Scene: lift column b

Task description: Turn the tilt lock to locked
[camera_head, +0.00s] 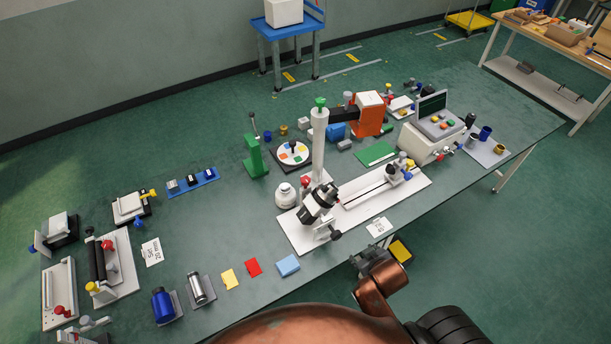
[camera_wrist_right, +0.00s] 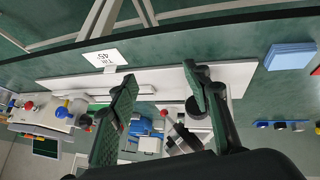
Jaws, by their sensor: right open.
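A tilting black-and-white head (camera_head: 318,204) sits at the foot of a white column (camera_head: 319,145) with a green top, on a white base plate (camera_head: 295,237). A black knob (camera_head: 335,235) sticks out at the head's front side; it may be the tilt lock, but its setting cannot be read. A similar dark knob (camera_wrist_right: 194,107) shows in the right wrist view beside the right finger. A card that seems to read tilt 45 (camera_head: 379,227) lies before the plate. My right gripper (camera_head: 370,260) is open and empty by the table's front edge, apart from the knob; its fingers (camera_wrist_right: 159,74) are spread.
A rail with a small carriage (camera_head: 394,174) runs to the right. A white console (camera_head: 436,132) stands beyond it. The table front has some bare room.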

